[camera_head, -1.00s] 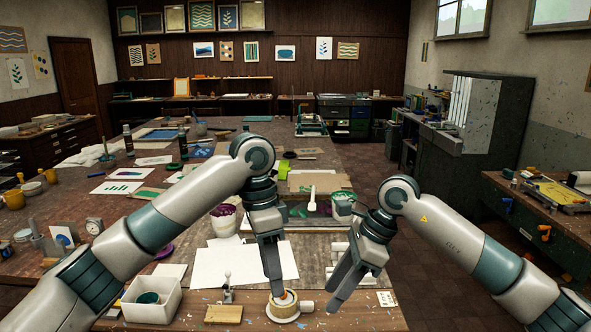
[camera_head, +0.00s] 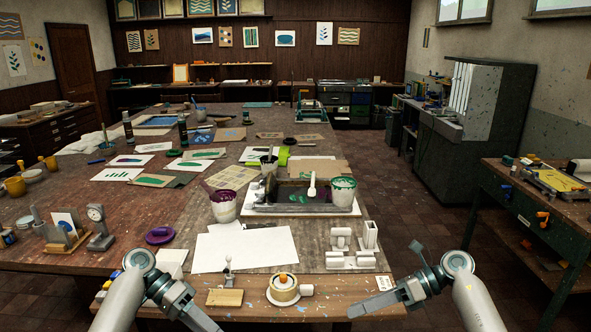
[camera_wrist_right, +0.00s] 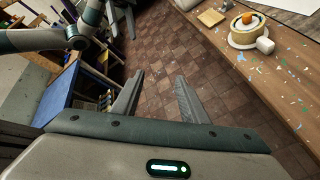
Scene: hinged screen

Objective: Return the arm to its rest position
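My right gripper (camera_head: 362,310) is at the bottom right of the head view, low by the front right corner of the table, and holds nothing. In the right wrist view its two fingers (camera_wrist_right: 158,88) stand apart with only floor tiles between them. My left gripper (camera_head: 215,326) is at the bottom left of the head view, folded low near the front edge. Its tips are at the picture's bottom edge, and its opening does not show clearly. The dark screen tray (camera_head: 303,209), with green and purple ink and a white spatula (camera_head: 312,186), stands apart from both grippers.
A purple-ink cup (camera_head: 223,206) and a green-ink cup (camera_head: 343,192) stand beside the tray. White paper (camera_head: 246,249), a white rack (camera_head: 349,263), a round tape-like holder (camera_head: 284,290) and a wooden block (camera_head: 225,298) are near the front.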

